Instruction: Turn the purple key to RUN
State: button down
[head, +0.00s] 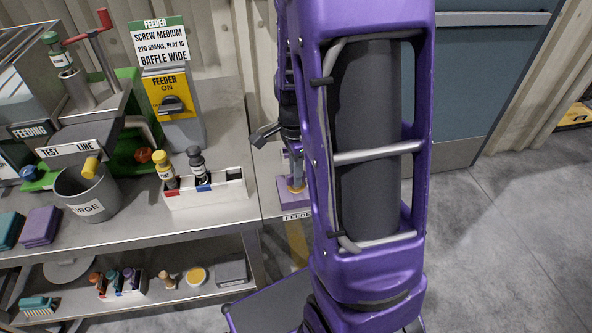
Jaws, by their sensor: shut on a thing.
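A small purple key switch (293,194) stands at the right end of the metal bench, above a partly covered label starting "FEEDE". My gripper (295,165) points down over it, shut on the upright key part. My purple arm covers the right side of the switch and much of the gripper. The RUN mark and the angle of the key cannot be made out.
Open floor lies to the right.

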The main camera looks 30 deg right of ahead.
jog(key=shift+r+m+p, duration=0.15)
jog(key=shift+m+p, duration=0.4)
jog(key=shift+m, duration=0.05)
jog(key=shift+m+p, duration=0.75)
jog(key=shift+m, duration=0.65)
jog(key=shift+m+p, duration=0.4)
jog(key=shift+n, duration=0.8)
jog(key=c, duration=0.8)
grip_release()
